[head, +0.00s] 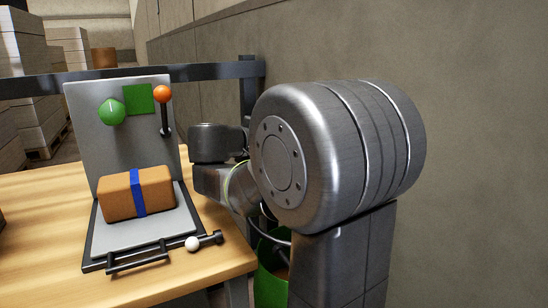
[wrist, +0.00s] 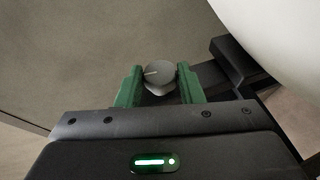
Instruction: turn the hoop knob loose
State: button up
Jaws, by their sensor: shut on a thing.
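A round grey knob (wrist: 158,73) with a white line across its face sits between the green fingers of my gripper (wrist: 159,84) in the wrist view. The fingers are closed on it, one on each side. The white line points roughly left and slightly down. A dark bar (wrist: 232,62) runs close on the right of the knob. In the head view my arm hides the knob and my fingertips. I cannot make out the hoop itself.
A wooden table (head: 50,215) carries a grey fixture (head: 150,240) with a brown, blue-banded ream (head: 120,198), a green knob (head: 111,112) and an orange-topped lever (head: 162,94). A green container (head: 270,285) stands beside the table. A wall (head: 480,120) rises at right.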

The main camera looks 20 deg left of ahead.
jog(key=shift+f+t+h+b, duration=0.3)
jog(key=shift+t+b, duration=0.2)
jog(key=shift+b, duration=0.35)
jog(key=shift+r+n, duration=0.15)
jog(key=shift+n, duration=0.15)
jog(key=o, duration=1)
